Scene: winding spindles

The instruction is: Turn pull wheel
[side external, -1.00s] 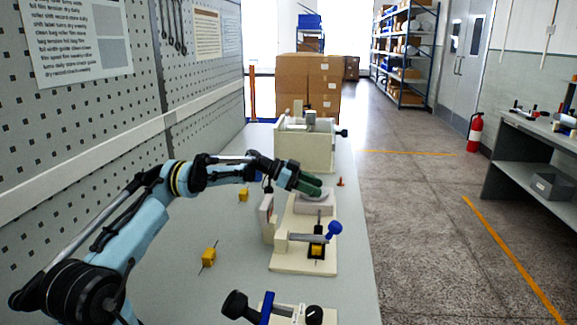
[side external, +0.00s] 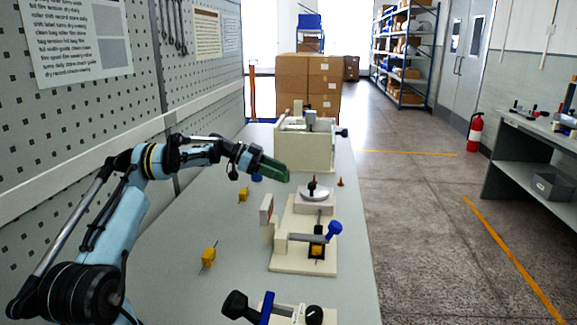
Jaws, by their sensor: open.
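The likely pull wheel is a pale grey disc (side external: 316,200) lying flat on a cream fixture (side external: 300,264), with a dark knob (side external: 312,186) standing up from its top. My gripper (side external: 287,175), with green fingers, is up and to the left of the disc in the side view. It is empty and apart from the disc. The fingers overlap from this angle, so the gap between them is hard to see. The fixture also carries a lever with a blue ball end (side external: 334,228) and an upright pale block (side external: 266,214) on its left.
A cream box-like machine (side external: 304,150) stands behind. Yellow blocks with pins (side external: 208,257) lie on the table's left. A device with black and blue knobs (side external: 268,305) is at the front. A small red peg (side external: 340,182) stands right of the disc.

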